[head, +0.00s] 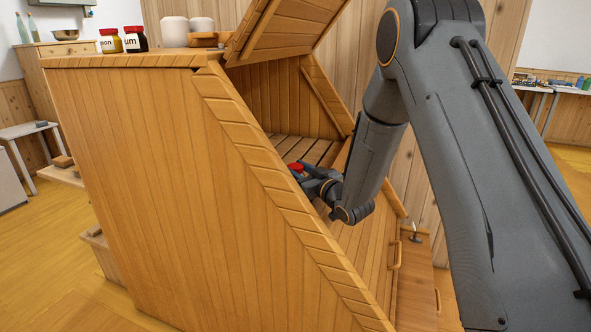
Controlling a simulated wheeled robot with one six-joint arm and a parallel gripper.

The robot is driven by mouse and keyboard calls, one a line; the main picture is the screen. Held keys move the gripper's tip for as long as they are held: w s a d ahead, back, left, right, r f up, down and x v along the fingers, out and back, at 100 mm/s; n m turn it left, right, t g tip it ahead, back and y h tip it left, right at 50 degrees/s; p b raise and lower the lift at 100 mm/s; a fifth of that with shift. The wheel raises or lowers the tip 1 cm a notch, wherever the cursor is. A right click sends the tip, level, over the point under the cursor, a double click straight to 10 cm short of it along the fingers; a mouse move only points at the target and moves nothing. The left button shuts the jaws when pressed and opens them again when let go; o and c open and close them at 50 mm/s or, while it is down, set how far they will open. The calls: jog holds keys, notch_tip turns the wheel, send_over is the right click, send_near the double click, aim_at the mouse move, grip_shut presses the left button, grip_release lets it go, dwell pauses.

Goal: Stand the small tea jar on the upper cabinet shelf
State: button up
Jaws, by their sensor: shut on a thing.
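My gripper (304,181) reaches in through the cabinet's sloping open front. It is shut on a jar with a red lid (296,167). Most of this jar is hidden by the gripper and the cabinet's side edge, so I cannot read its label or see what is under it. The slatted upper shelf (313,148) of the wooden cabinet (160,190) lies behind and around the jar. I cannot tell whether the jar touches the shelf.
The cabinet's lid (285,28) is raised above the opening. Two labelled red-lidded jars, one yellow (110,41) and one dark (135,40), stand on the cabinet top beside white pots (175,32). The sloping side edge (255,150) is close to my gripper.

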jog(key=shift+f, duration=0.35)
dwell(0.7)
jog(key=o, duration=1.3)
jog(key=shift+s+d, duration=0.1)
jog(key=shift+s, duration=0.05)
jog(key=shift+p+v, duration=1.1)
jog(key=shift+v, duration=2.75)
jog(key=shift+s+f, duration=0.1)
jog(key=shift+s, duration=0.05)
jog(key=v, duration=0.7)
jog(key=shift+s+d, duration=0.2)
jog(key=shift+s, duration=0.05)
